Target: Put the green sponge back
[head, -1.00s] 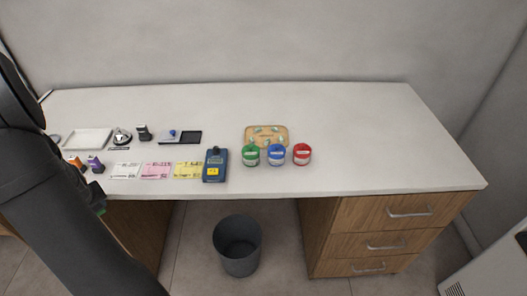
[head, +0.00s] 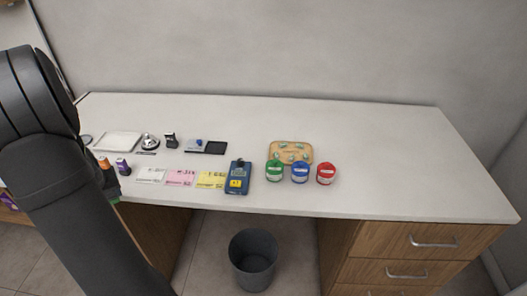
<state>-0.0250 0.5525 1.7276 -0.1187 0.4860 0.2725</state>
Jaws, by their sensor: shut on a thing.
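A small dark green patch (head: 116,200) shows at the right edge of my dark arm in the head view, near the counter's front edge. It may be part of the green sponge, but most of it is hidden and I cannot tell for sure. No other green sponge shows on the white counter (head: 390,150).
Green (head: 274,171), blue (head: 300,173) and red (head: 326,174) jars stand before a wooden tray (head: 304,147). A blue device (head: 238,178), paper slips, stamps and a white tray (head: 118,141) lie left. A dark bin (head: 253,262) stands below. The counter's right side is clear.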

